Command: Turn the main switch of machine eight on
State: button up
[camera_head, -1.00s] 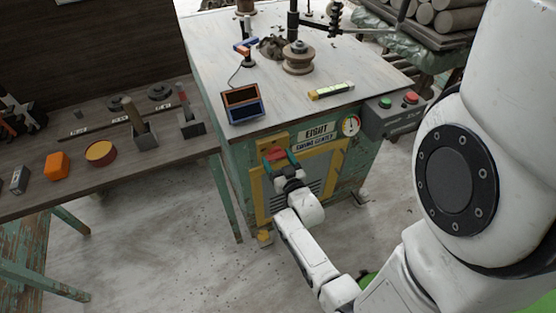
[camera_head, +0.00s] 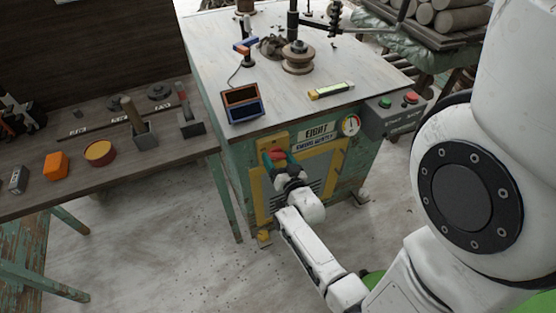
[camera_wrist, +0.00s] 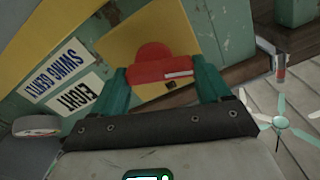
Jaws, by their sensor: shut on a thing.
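Machine eight (camera_head: 240,150) is a green cabinet with a yellow-framed front and an "EIGHT / SWING GENTLY" label (camera_head: 318,134). Its red main switch (camera_head: 277,154) sits on a yellow plate at the front's upper left. In the wrist view the red switch (camera_wrist: 152,62), with a white mark, lies between my teal fingers. My gripper (camera_head: 276,161) is shut on the switch; the wrist view shows its fingers (camera_wrist: 162,75) on either side. The switch's far side and any on/off lettering are hidden or too small to read.
A wooden bench (camera_head: 75,185) stands left. The floor in front is clear.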

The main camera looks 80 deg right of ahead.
jog(key=m, duration=0.3)
jog(key=shift+m, duration=0.4)
jog(key=m+b, duration=0.1)
jog(key=m, duration=0.2)
jog(key=shift+s+d+m, duration=0.1)
jog(key=shift+s+m, duration=0.05)
jog(key=shift+m, duration=0.15)
jog(key=m+b, duration=0.1)
jog(key=m, duration=0.5)
jog(key=shift+s+d+m+b, duration=0.1)
jog(key=shift+s+m+b, duration=0.1)
jog(key=shift+m+b, duration=0.15)
jog(key=o, duration=1)
jog(key=v, duration=1)
jog(key=shift+s+a, duration=0.25)
jog(key=shift+a, duration=0.05)
